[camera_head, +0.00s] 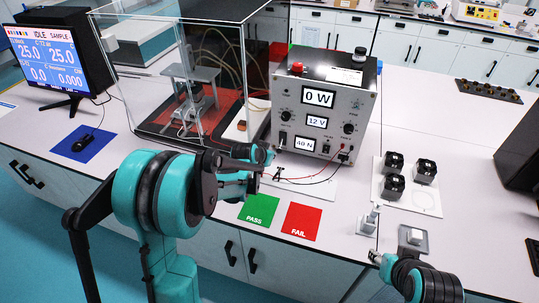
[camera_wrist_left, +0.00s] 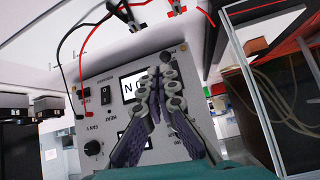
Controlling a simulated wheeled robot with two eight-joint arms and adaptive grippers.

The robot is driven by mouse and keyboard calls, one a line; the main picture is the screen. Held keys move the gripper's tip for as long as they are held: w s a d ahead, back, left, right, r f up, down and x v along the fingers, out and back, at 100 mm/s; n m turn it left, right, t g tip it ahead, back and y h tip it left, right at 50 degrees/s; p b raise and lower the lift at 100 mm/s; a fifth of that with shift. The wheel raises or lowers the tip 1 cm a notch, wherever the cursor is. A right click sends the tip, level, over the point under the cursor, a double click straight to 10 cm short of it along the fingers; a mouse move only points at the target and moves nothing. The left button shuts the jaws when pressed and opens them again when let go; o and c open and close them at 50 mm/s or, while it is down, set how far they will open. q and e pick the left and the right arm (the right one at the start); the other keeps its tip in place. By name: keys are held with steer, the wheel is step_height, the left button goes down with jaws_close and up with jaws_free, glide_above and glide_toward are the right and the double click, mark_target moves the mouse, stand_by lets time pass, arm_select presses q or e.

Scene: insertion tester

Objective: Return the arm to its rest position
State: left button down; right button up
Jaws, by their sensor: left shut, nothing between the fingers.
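My left arm (camera_head: 150,190) reaches in from the left over the front of the bench. Its gripper (camera_head: 264,154) is in front of the grey power supply box (camera_head: 335,105). In the left wrist view the gripper's fingers (camera_wrist_left: 167,75) are together with nothing between them, in front of the box's panel (camera_wrist_left: 110,75). My right gripper (camera_head: 376,257) is low at the right, near the bench's front edge; its fingers are too small to read.
Green PASS (camera_head: 259,209) and red FAIL (camera_head: 301,222) cards lie on the bench (camera_head: 400,140). Black cubes (camera_head: 392,186) stand on a white plate at right. A small stand (camera_head: 370,220) and a switch block (camera_head: 413,238) are near the right arm. A clear enclosure (camera_head: 140,75) stands behind.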

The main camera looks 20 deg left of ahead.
arm_select(q)
steer(key=s+d+r, duration=0.2)
steer(key=s+r, duration=0.5)
steer(key=s, duration=0.2)
steer(key=s+n+g+y, duration=0.1)
steer(key=s+n+g, duration=0.1)
steer(key=s, duration=2.1)
steer(key=shift+s+d+r, duration=0.25)
steer(key=shift+s+r, duration=0.05)
steer(key=shift+s, duration=0.05)
